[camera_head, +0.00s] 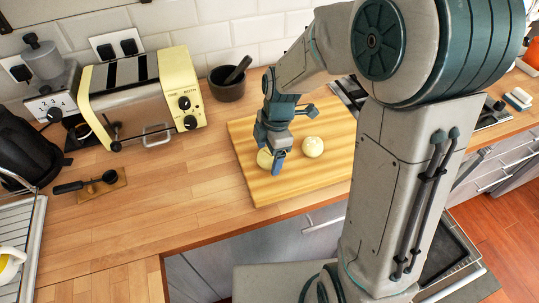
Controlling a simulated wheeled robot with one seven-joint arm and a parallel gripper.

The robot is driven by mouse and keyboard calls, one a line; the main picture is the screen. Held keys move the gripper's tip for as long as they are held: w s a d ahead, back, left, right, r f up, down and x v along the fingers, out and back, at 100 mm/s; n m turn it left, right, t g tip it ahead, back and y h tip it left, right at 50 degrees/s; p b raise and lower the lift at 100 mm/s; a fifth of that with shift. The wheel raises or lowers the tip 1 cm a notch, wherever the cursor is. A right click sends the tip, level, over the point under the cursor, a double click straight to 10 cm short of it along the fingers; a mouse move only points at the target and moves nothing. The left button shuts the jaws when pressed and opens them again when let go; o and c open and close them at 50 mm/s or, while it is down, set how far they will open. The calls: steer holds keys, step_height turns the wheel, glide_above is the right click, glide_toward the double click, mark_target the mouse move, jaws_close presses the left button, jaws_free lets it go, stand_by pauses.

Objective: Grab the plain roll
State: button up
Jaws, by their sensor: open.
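Two round, pale yellow rolls sit on the wooden cutting board (335,168). The left roll (264,159) is partly hidden behind my gripper (277,163). The right roll (313,147) stands clear to the right of my gripper and shows some marks on its top. At this size I cannot tell for sure which roll is plain. My gripper is open and points down at the left roll, with a blue finger in front of its right side. I cannot tell whether the finger touches the roll, and the other finger is not clearly visible.
A dark mortar with pestle (229,85) stands behind the board. A yellow toaster (140,95) is at the back left, with a portafilter (92,184) in front. A dish rack (22,245) is far left.

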steer(key=shift+f, duration=0.45)
steer(key=shift+c, duration=0.4)
steer(key=c, duration=0.8)
steer(key=shift+r, duration=0.1)
